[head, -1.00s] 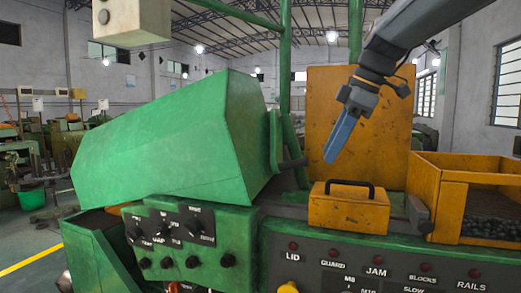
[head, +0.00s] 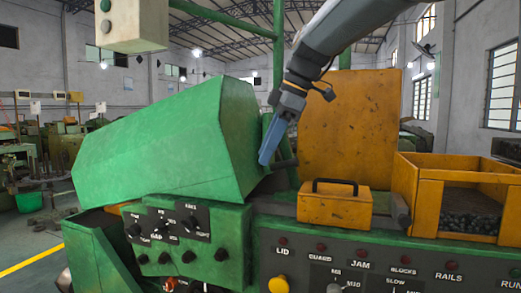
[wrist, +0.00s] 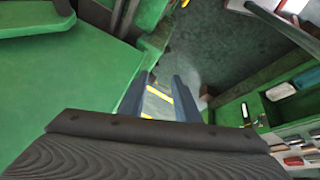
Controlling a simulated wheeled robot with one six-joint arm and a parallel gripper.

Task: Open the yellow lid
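A small yellow lid (head: 335,207) with a black handle (head: 335,183) sits closed-looking on the machine's top, right of centre in the head view. A large upright yellow panel (head: 347,125) stands behind it. My gripper (head: 266,160) is up and to the left of the small lid, pointing down in front of the right end of the green hood, and touches no yellow part. In the wrist view my gripper (wrist: 160,105) shows two blue-grey fingers spread apart with nothing between them but floor and a yellow line. No yellow lid shows in the wrist view.
The green hood (head: 165,145) is close to my gripper's left; a green surface (wrist: 65,90) fills the wrist view's left. A yellow bin (head: 430,203) with dark pieces stands right of the lid. A labelled panel (head: 390,262) with buttons runs along the front.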

